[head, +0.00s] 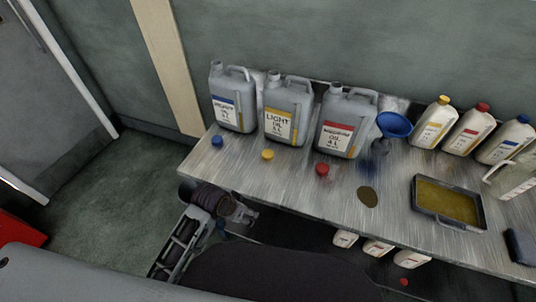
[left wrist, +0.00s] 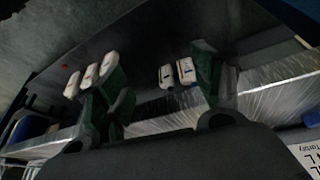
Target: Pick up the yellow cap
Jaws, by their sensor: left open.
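The yellow cap (head: 267,154) lies on the metal table (head: 330,200), in front of the grey jug with the yellow LIGHT OIL label (head: 286,110). My left gripper (head: 240,219) is low by the table's front edge, below and left of the cap in the head view, apart from it. In the left wrist view its two fingers (left wrist: 158,88) are spread with nothing between them. I cannot make out the yellow cap in that view. My right gripper is not in view.
A blue cap (head: 217,141) and a red cap (head: 322,169) lie either side. Grey jugs stand behind. A blue funnel (head: 394,125), white bottles (head: 433,122) and an oil tray (head: 447,203) are to the right. Small bottles (head: 378,248) sit below the table edge.

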